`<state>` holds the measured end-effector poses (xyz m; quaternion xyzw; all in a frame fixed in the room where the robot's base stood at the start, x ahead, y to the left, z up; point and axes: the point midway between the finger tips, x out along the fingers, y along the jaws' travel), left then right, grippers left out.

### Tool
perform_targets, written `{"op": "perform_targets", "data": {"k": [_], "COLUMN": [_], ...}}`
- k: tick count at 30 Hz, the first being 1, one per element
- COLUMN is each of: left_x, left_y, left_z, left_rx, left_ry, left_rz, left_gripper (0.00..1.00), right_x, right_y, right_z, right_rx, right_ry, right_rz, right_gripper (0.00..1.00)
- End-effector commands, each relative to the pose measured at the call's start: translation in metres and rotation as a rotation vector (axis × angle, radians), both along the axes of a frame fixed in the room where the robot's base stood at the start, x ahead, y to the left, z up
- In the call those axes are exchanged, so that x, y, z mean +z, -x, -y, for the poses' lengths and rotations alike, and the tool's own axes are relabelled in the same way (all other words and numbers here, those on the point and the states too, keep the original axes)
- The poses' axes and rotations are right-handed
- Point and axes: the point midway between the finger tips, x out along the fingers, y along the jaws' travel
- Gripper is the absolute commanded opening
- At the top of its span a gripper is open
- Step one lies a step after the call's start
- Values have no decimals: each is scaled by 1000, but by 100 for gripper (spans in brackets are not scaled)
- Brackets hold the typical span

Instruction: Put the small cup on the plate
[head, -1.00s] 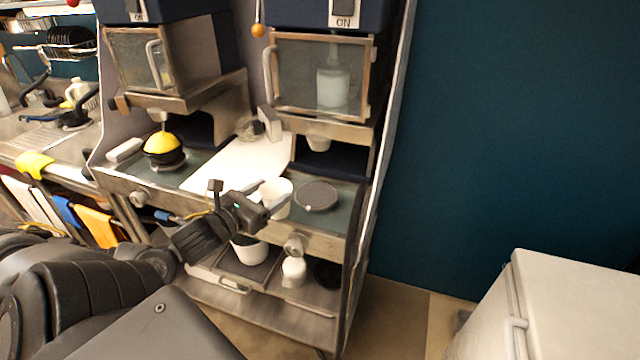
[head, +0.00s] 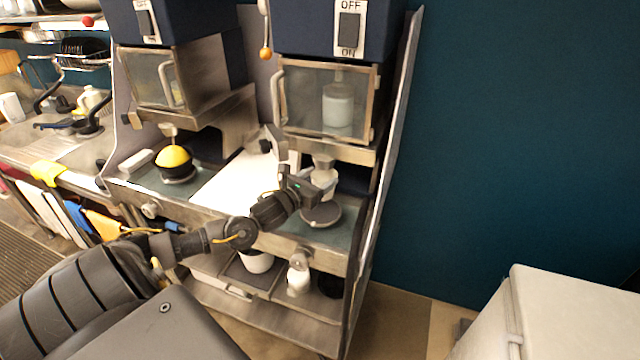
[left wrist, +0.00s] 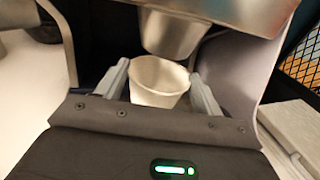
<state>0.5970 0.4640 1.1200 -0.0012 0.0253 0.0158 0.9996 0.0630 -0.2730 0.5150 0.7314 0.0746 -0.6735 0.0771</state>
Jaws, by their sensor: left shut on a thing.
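The small white cup (head: 325,184) is between the fingers of my left gripper (head: 309,188), which is shut on it. In the left wrist view the cup (left wrist: 158,84) looks empty and roughly upright, with a finger on each side. It is held just under a metal spout. The round grey plate (head: 321,217) lies on the counter below the cup, partly hidden behind the gripper and cup; they look apart. My right gripper is not in view.
The metal spout (head: 322,161) hangs from the dispenser cabinet close above the cup. A white board (head: 232,183) lies to the left. A yellow-topped juicer (head: 174,160) stands further left. A white pot (head: 256,262) and a small white bottle (head: 298,280) are on the lower shelf.

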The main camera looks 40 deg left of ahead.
Motion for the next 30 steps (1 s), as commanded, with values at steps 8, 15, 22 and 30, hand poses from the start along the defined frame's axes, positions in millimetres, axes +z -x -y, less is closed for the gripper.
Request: {"op": "perform_targets", "data": {"k": [8, 15, 22, 30], "left_x": [-12, -36, -37, -39], "left_y": [-2, -2, -2, -2], "left_z": [1, 1, 1, 0], "left_rx": [0, -1, -1, -1], "left_ry": [3, 1, 0, 0], "left_rz": [-4, -1, 0, -1], "left_gripper": [46, 46, 46, 89], "right_x": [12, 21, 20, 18], "right_y": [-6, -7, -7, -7], "right_z": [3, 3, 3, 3], "right_rx": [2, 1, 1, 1], "right_ry": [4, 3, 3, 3], "right_rz": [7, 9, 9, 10], "right_gripper": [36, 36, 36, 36]}}
